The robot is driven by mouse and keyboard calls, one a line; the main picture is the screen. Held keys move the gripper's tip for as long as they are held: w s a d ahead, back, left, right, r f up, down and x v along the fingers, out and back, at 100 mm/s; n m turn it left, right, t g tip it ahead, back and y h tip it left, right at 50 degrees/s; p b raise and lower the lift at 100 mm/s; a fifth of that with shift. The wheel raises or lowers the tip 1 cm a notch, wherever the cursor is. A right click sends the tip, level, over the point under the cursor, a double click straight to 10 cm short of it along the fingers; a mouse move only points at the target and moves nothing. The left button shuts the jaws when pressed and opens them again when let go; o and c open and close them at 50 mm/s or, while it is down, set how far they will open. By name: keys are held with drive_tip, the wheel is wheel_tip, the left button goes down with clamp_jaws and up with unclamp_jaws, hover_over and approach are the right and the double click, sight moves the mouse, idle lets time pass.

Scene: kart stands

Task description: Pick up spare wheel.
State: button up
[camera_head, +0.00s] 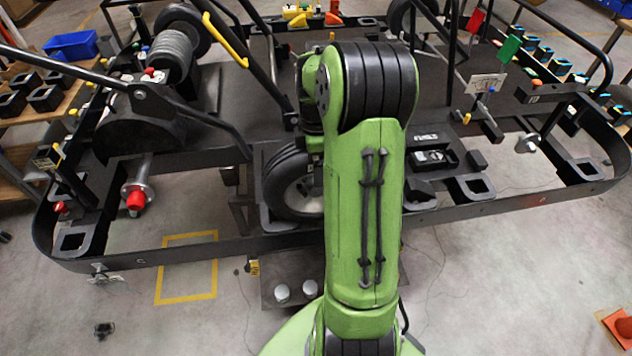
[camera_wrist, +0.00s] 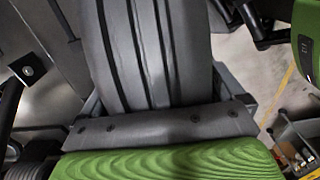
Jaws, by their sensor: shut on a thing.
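The spare wheel (camera_head: 285,182), a black tyre with a light rim, stands upright near the middle of the kart stand, partly hidden behind my green arm in the head view. In the wrist view its grooved tread (camera_wrist: 150,50) fills the upper middle. My gripper (camera_wrist: 165,125) is shut on the wheel, with a dark bar across the tread and a green ribbed part below it. In the head view my arm hides most of the gripper. I cannot tell whether the wheel is clear of the stand.
The black kart stand frame (camera_head: 330,238) surrounds the wheel, with bars and a steering column close by. Another wheel (camera_head: 175,52) is at the back left. A blue bin (camera_head: 72,46) stands at the far left. Open floor (camera_head: 480,290) lies at the front right, with an orange cone (camera_head: 622,325).

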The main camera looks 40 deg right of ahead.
drive_tip(key=shift+w+r, duration=0.1)
drive_tip(key=shift+c, duration=1)
wheel_tip(320, 180, up, 10)
drive_tip(key=shift+r+p, duration=0.1)
drive_tip(key=shift+p, duration=0.7)
